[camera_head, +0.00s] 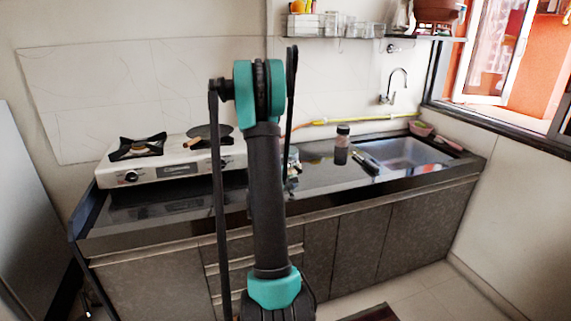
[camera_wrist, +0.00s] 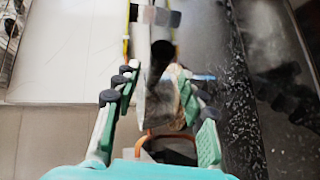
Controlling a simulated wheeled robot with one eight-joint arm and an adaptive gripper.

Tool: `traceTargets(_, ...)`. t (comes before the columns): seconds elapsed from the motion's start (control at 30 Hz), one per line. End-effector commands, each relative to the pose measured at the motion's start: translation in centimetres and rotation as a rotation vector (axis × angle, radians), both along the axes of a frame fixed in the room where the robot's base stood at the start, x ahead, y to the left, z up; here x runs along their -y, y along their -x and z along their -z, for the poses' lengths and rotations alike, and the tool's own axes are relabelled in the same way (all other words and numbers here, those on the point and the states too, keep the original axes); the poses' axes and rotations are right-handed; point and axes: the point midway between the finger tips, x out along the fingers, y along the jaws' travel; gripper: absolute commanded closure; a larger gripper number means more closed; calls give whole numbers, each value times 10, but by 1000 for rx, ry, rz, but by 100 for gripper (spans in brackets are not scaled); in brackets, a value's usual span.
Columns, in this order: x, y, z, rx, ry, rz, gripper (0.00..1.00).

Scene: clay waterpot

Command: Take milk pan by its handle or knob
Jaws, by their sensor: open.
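My gripper (camera_wrist: 157,130) is open in the wrist view, its two green-and-dark fingers spread apart. A blurred pale grey thing (camera_wrist: 158,108) with a dark knob-like part shows between and beyond the fingers; it may be the milk pan, but I cannot tell. A copper-coloured loop (camera_wrist: 165,137) lies low between the fingers; I cannot tell what it belongs to or whether anything touches. In the head view my arm hides most of the gripper and whatever is in front of it. A dark flat pan (camera_head: 209,131) with a wooden handle sits on the stove's right burner.
The white stove (camera_head: 175,160) stands on the dark counter (camera_head: 160,208), left of my arm. A dark-capped jar (camera_head: 342,145) stands near the sink (camera_head: 410,153). A yellow hose (camera_head: 370,119) runs along the wall. A shelf (camera_head: 350,37) with glasses hangs above.

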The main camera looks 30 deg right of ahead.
Motion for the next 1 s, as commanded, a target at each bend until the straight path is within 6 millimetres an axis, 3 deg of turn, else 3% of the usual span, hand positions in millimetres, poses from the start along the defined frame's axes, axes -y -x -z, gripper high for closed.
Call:
traceTargets(0.33,20,-9,4,0,-1,1,59)
traceTargets(0.63,55,-27,8,0,0,0,59)
traceTargets(0.87,59,-29,9,0,-1,-1,59)
traceTargets(1.0,58,-29,9,0,-1,-1,72)
